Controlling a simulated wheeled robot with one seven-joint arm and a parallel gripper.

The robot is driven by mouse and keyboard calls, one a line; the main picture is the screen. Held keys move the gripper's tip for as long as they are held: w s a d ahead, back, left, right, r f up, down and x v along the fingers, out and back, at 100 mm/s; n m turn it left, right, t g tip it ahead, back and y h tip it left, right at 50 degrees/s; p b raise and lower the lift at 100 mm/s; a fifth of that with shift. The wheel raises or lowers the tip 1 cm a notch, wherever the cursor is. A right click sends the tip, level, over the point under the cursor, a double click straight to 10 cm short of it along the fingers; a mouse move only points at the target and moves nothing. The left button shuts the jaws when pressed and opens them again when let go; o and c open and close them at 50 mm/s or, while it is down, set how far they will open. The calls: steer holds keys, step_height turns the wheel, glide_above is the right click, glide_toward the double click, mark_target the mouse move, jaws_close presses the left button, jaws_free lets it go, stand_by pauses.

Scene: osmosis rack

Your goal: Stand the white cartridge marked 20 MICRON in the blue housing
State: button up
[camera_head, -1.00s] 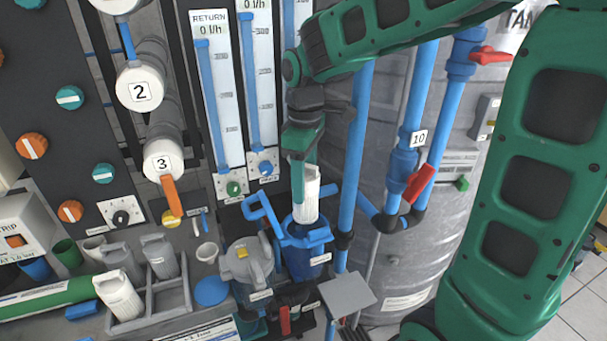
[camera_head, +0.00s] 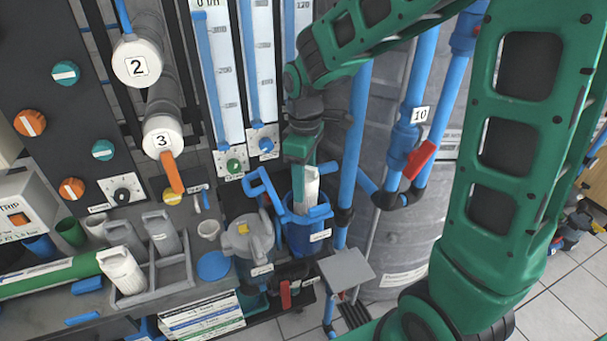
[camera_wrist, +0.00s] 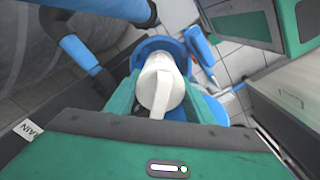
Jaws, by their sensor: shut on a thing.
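A white cartridge (camera_head: 311,188) stands roughly upright with its lower part inside the blue housing (camera_head: 303,238). Its top sticks out above the blue rim; how deep its foot sits is hidden. My gripper (camera_head: 301,180) is shut on the cartridge's upper part from above. In the wrist view the cartridge (camera_wrist: 160,83) lies between the two green fingers, with the housing's blue rim (camera_wrist: 150,46) around its far end. No 20 MICRON mark is readable on it in these frames.
A grey lidded housing (camera_head: 248,240) stands directly left of the blue one. A blue wrench-like handle (camera_head: 262,190) rises beside the rim. A blue vertical pipe (camera_head: 352,150) is close on the right. A tray (camera_head: 165,296) with grey and white cartridges is at the left.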

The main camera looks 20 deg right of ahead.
mark_target(304, 208)
steer(key=shift+f, duration=3.75)
steer(key=shift+s+f, duration=0.2)
steer(key=shift+f, duration=0.3)
steer(key=shift+s+f, duration=0.55)
steer(key=shift+s, duration=0.25)
steer(key=w+f, duration=0.2)
steer(key=shift+w+a+f, duration=0.1)
steer(key=shift+w, duration=0.2)
steer(key=shift+c, duration=0.5)
steer(key=shift+r, duration=0.3)
steer(key=o, duration=1.3)
steer(key=shift+s+r, duration=0.1)
steer(key=shift+r, duration=0.1)
steer(key=shift+c, duration=0.2)
steer(key=shift+o, duration=0.4)
step_height(304, 208, up, 11)
steer(key=shift+f, duration=0.2)
steer(key=shift+s, duration=0.1)
steer(key=shift+s+d, duration=0.1)
steer(key=shift+d, duration=0.1)
